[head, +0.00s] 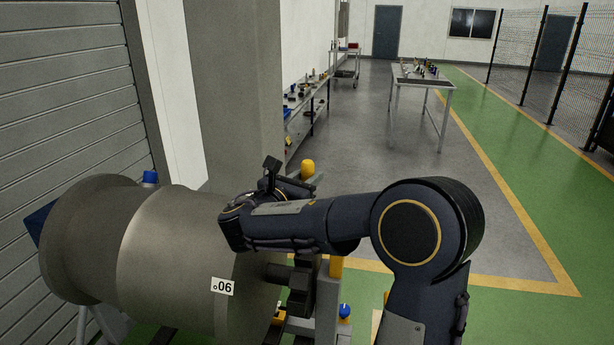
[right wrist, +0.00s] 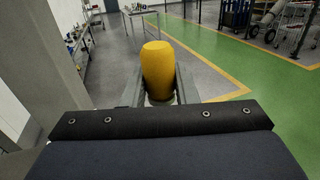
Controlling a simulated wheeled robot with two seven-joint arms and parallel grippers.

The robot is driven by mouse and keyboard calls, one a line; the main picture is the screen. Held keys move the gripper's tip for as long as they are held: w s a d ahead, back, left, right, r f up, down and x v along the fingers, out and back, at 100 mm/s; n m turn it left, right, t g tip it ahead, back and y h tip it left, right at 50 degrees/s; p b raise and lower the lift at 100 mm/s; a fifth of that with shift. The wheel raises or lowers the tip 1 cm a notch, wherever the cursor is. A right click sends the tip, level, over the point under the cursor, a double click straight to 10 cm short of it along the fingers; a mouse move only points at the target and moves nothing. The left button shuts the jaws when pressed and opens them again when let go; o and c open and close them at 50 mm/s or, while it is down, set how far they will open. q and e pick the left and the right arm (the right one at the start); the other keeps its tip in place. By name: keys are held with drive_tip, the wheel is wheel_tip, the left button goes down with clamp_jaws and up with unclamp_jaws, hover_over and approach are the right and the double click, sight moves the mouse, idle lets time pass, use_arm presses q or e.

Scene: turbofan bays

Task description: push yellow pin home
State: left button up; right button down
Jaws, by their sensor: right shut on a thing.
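The yellow pin (head: 308,167) shows as a rounded yellow knob beside the right end of the large grey turbofan cylinder (head: 180,255). In the right wrist view the yellow pin (right wrist: 158,68) stands upright between the fingers of my right gripper (right wrist: 159,92). My right gripper (head: 303,181) is shut on the pin, and my own forearm and wrist cover much of this area in the head view. The pin's lower end and its hole are hidden, so I cannot tell how deep it sits. My left gripper is not in view.
A blue knob (head: 345,311) sits low beside the cylinder's stand, and another blue cap (head: 149,177) shows behind the cylinder. A grey pillar (head: 237,90) stands behind. A shelf bench (head: 305,110) and a table (head: 421,81) with parts are farther off. The floor right of my arm is clear.

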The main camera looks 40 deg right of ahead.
drive_tip(key=shift+s+a+f+b, duration=0.1)
drive_tip(key=shift+s+f+b, duration=0.05)
drive_tip(key=shift+f+b, duration=1.95)
drive_tip(key=shift+f, duration=0.8)
drive_tip(key=shift+p, duration=0.5)
drive_tip(key=shift+f+b, duration=2.05)
drive_tip(key=shift+f, duration=0.75)
drive_tip(key=c, duration=1.1)
unclamp_jaws()
drive_tip(key=shift+o, duration=0.2)
drive_tip(key=shift+a, duration=0.15)
